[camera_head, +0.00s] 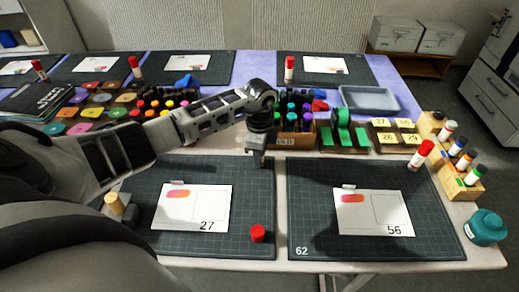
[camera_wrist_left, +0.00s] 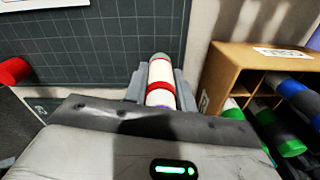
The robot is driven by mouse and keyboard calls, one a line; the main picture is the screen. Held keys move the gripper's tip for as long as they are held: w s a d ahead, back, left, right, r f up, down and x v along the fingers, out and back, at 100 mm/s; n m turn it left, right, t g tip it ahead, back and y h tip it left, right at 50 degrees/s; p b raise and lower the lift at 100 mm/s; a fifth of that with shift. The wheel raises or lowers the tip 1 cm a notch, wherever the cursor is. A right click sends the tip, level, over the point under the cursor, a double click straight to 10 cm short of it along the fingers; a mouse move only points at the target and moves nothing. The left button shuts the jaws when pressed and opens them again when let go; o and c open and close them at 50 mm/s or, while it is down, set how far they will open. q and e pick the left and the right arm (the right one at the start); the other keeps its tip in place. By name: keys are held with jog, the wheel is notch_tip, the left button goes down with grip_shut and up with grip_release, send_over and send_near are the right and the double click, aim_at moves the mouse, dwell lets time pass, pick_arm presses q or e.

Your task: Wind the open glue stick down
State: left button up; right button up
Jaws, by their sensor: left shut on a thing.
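My left gripper (camera_head: 256,156) hangs over the far right part of the near left mat (camera_head: 190,250). In the left wrist view the gripper (camera_wrist_left: 161,88) is shut on a glue stick (camera_wrist_left: 160,75). The stick is white with red bands and a greyish end, and lies between the two grey fingers. In the head view I cannot make the stick out behind the gripper. How far its glue is wound out is too small to tell. A red cap (camera_head: 257,234) sits on the mat's near right; it also shows in the left wrist view (camera_wrist_left: 14,71). My right gripper is not in view.
A card marked 27 (camera_head: 205,213) lies on this mat, and one marked 56 (camera_head: 380,215) on the mat to the right. A wooden box of bottles (camera_head: 296,126) stands just behind the gripper. Another red-capped stick (camera_head: 420,155) stands on the right mat.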

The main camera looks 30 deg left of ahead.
pick_arm(q)
jog(key=shift+s+r+n+p, duration=0.15)
jog(key=shift+n+p, duration=0.25)
jog(key=shift+n, duration=0.2)
jog(key=shift+f+n+p, duration=0.2)
jog(key=shift+n+p, duration=0.25)
jog(key=shift+n, duration=0.95)
jog(key=n, duration=0.2)
jog(key=shift+n, duration=0.4)
jog(key=o, duration=1.5)
jog(key=shift+w+r, duration=0.1)
jog(key=shift+w, duration=0.1)
